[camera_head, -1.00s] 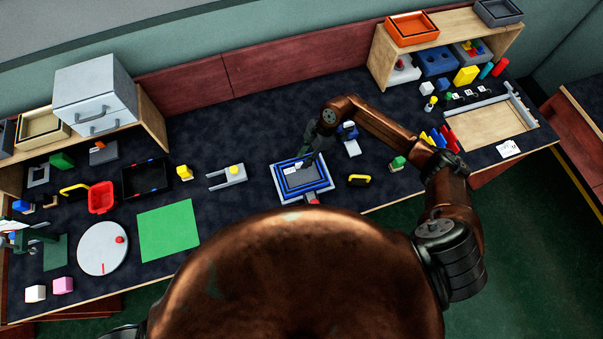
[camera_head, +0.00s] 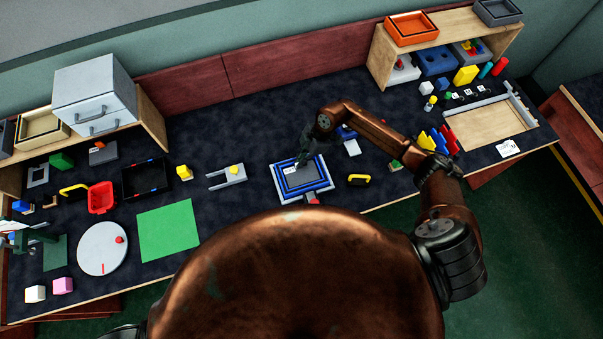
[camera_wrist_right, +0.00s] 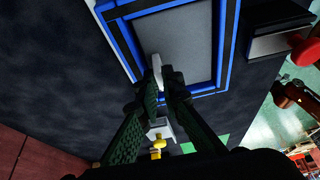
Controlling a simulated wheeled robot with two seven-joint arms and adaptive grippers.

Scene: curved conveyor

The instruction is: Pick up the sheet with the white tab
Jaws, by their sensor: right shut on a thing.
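The grey sheet (camera_head: 304,178) lies flat in a blue-edged, layered tray (camera_head: 276,185) at the middle of the table. The sheet also fills the upper middle of the right wrist view (camera_wrist_right: 188,38). Its white tab (camera_wrist_right: 157,66) stands up at the sheet's edge, between my right fingertips. My right gripper (camera_head: 303,160) is over the tray's far side, shut on the tab; the fingers (camera_wrist_right: 163,82) hide part of it. My left gripper is not in view.
A small white label (camera_head: 290,170) is at the tray's upper left. A red knob (camera_head: 313,201) is at the tray's front. Bare table lies behind the tray.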

